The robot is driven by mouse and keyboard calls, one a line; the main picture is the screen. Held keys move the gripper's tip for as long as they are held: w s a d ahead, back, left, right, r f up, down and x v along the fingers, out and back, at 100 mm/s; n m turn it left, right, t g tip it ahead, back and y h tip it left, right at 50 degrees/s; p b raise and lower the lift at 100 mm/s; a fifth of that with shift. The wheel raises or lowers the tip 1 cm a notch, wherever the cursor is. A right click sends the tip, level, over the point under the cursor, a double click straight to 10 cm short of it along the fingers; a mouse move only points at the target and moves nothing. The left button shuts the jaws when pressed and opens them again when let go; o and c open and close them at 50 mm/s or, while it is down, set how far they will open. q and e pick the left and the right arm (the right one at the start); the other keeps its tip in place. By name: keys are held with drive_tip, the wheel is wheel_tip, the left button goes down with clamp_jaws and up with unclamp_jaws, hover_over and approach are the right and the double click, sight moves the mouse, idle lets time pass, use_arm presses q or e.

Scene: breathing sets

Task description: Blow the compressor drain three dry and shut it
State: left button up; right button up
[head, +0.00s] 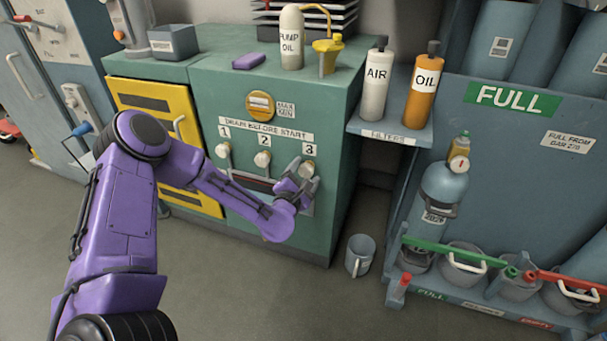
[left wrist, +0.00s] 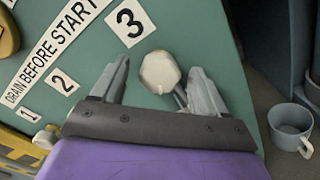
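Drain three is a cream-coloured knob (head: 307,168) under the label 3 (head: 310,150) on the front of the green compressor cabinet (head: 290,98). In the left wrist view the knob (left wrist: 160,72) shows as a many-sided cap with a short metal lever reaching down to the right. My left gripper (head: 302,176) is at this knob, its fingers apart, one on each side of it. The right finger is close to the lever; I cannot tell whether it touches. Drain knobs one (head: 223,150) and two (head: 262,159) are to the left. My right gripper is out of view.
A grey mug (head: 360,255) stands on the floor right of the cabinet. AIR (head: 376,85) and OIL (head: 422,90) bottles stand on the filters shelf. A blue cylinder (head: 444,187) and buckets (head: 462,262) are at the right. The floor in front is clear.

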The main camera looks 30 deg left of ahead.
use_arm(q)
drive_tip(key=p+v, duration=0.1)
drive_tip(key=v, duration=0.9)
drive_tip(key=shift+s+p, duration=0.25)
drive_tip(key=shift+p, duration=0.05)
drive_tip(key=shift+d, duration=0.15)
